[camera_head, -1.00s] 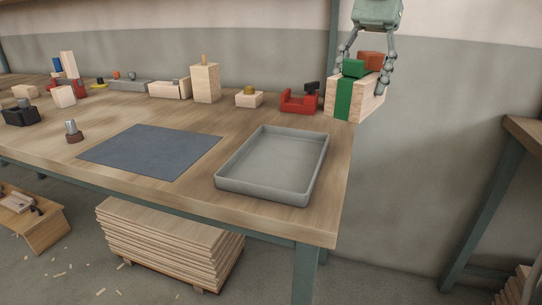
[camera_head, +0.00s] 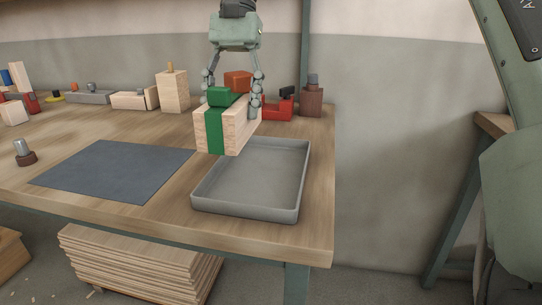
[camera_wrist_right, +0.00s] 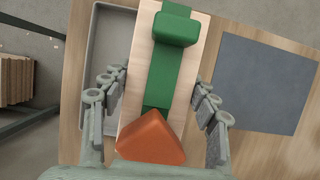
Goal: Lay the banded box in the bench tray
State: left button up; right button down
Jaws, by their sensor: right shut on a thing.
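The banded box (camera_head: 238,130) is pale wood with a green band, a green block and an orange-red wedge-like piece on top. My right gripper (camera_head: 234,92) is shut on it, with fingers along its two sides. It holds the box above the bench, in front of the back left part of the grey tray (camera_head: 268,178) in the head view. In the right wrist view the box (camera_wrist_right: 135,85) lies between the fingers of my right gripper (camera_wrist_right: 158,105) and covers part of the tray (camera_wrist_right: 105,45). My left gripper is not in view.
A dark blue-grey mat (camera_head: 115,170) lies left of the tray. Behind the tray stand a red fixture (camera_head: 278,107) and a brown block (camera_head: 312,101). A tall wooden block (camera_head: 172,91) and several smaller parts line the bench back. The bench ends just right of the tray.

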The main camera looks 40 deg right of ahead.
jog(key=s+d+f, duration=0.1)
jog(key=d+f, duration=0.1)
jog(key=s+d+f, duration=0.2)
jog(key=f, duration=0.1)
jog(key=s+d+f, duration=0.2)
jog(key=f, duration=0.1)
jog(key=shift+f+p, duration=0.15)
jog(key=shift+p, duration=0.2)
jog(key=shift+f, duration=0.2)
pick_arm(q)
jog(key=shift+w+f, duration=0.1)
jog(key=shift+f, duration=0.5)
